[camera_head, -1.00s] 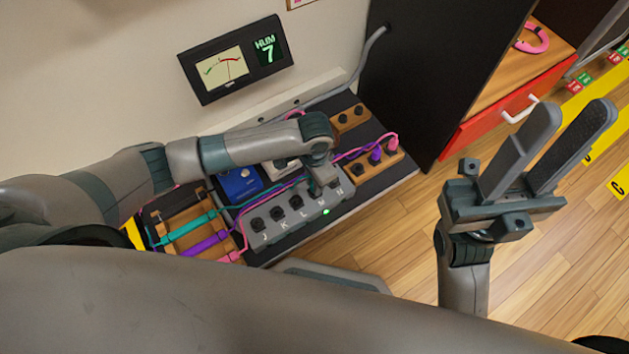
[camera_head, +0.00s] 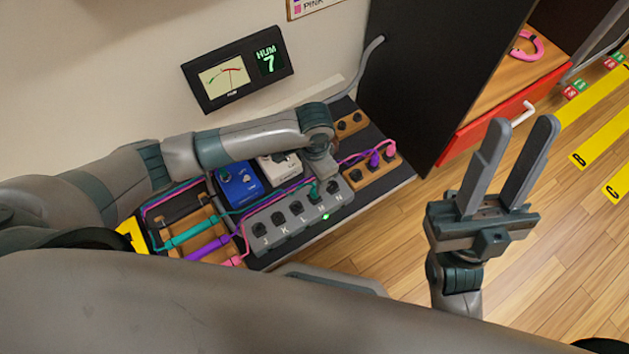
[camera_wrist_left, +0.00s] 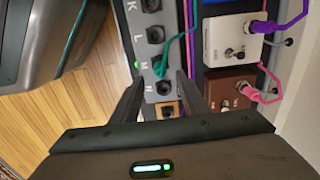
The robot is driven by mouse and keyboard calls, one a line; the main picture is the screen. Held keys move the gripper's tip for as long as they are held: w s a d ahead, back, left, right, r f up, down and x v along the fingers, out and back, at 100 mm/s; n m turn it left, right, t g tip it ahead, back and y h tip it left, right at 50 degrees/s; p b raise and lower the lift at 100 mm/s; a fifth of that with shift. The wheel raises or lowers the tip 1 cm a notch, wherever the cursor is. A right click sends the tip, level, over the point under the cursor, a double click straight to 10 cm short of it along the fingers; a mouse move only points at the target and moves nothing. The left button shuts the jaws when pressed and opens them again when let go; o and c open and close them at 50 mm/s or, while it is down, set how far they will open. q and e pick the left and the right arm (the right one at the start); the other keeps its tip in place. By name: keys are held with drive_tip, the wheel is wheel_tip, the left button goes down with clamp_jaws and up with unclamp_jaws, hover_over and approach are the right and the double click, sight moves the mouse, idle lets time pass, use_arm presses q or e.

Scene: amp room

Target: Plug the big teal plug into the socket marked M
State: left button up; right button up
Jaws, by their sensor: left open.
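The teal plug (camera_head: 314,188) stands in the socket marked M on the grey socket strip (camera_head: 285,232). Its teal cable (camera_wrist_left: 185,45) leads away from it in the left wrist view, where the plug (camera_wrist_left: 160,68) sits beside the letter M. How deep it is seated I cannot tell. My left gripper (camera_head: 322,172) is just above and behind the plug in the head view. In the left wrist view its open fingers (camera_wrist_left: 160,90) stand apart near sockets M and N, with nothing held. My right gripper (camera_head: 520,130) is open and empty over the floor at right.
A green light (camera_head: 325,216) glows beside M. Purple and pink cables run behind the strip. Blue (camera_head: 238,186) and white (camera_head: 282,168) pedals stand behind it. A wooden rack (camera_head: 205,218) holds thick teal, purple and pink cable pieces. The wall meter (camera_head: 238,77) reads HUM 7.

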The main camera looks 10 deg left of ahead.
use_arm(q)
wheel_tip(320, 180, up, 11)
drive_tip(key=p, duration=0.3)
use_arm(e)
drive_tip(key=w+a+f+m+g+h, duration=0.1)
drive_tip(key=w+a+f+g+h, duration=0.1)
drive_tip(key=a+f+g+h, duration=0.1)
wheel_tip(320, 180, down, 4)
drive_tip(key=shift+w+a+r+m+g, duration=0.15)
drive_tip(key=shift+a+r+m+g, duration=0.2)
drive_tip(key=shift+a+g, duration=0.65)
drive_tip(key=shift+d+f, duration=0.1)
